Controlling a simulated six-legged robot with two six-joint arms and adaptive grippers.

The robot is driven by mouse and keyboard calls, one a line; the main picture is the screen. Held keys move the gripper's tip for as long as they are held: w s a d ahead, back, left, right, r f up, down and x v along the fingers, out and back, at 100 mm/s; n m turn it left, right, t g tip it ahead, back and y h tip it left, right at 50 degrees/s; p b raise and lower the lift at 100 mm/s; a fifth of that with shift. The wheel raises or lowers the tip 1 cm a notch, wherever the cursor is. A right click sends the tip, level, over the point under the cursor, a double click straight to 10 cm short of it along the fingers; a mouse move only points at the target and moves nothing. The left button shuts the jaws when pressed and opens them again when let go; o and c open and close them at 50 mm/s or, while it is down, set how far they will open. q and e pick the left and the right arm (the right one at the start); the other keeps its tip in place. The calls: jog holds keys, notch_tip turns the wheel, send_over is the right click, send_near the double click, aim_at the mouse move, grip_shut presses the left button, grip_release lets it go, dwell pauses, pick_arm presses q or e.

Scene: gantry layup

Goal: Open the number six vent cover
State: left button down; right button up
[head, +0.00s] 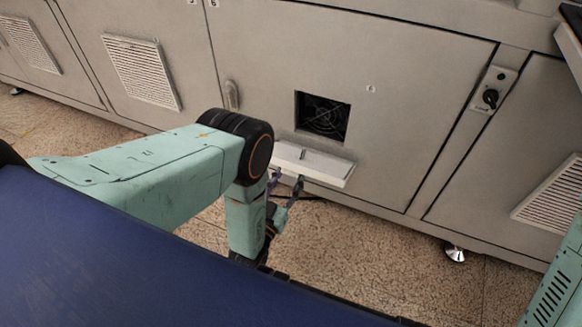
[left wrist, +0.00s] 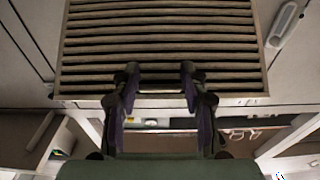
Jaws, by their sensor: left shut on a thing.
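In the left wrist view the louvered face of the cover (left wrist: 160,30) fills the upper middle. My left gripper (head: 286,184) is at the cover's near left edge, below it, and is shut on it. It also shows in the left wrist view (left wrist: 160,78); the exact contact is hard to see. My right gripper is out of view.
Other louvered vents (head: 142,71) on the cabinet are closed. A rotary switch (head: 490,98) is at the right of the door, and a door handle (head: 232,95) at its left. The speckled floor (head: 380,260) in front of the cabinet is clear.

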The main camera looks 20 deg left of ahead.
pick_arm(q)
jog(key=shift+f, duration=0.25)
jog(key=c, duration=2)
grip_release()
jog(key=shift+w+f, duration=0.1)
jog(key=shift+w, duration=0.15)
jog(key=shift+o, duration=0.9)
jog(key=shift+d, duration=0.1)
jog(key=o, duration=0.3)
jog(key=shift+s+r, duration=0.25)
jog(key=shift+s, duration=0.05)
jog(key=o, duration=0.4)
jog(key=shift+f, duration=0.15)
jog(key=o, duration=0.4)
jog(key=shift+o, duration=0.2)
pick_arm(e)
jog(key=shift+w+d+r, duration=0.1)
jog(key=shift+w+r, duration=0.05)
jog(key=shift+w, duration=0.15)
pick_arm(q)
jog(key=shift+w, duration=0.1)
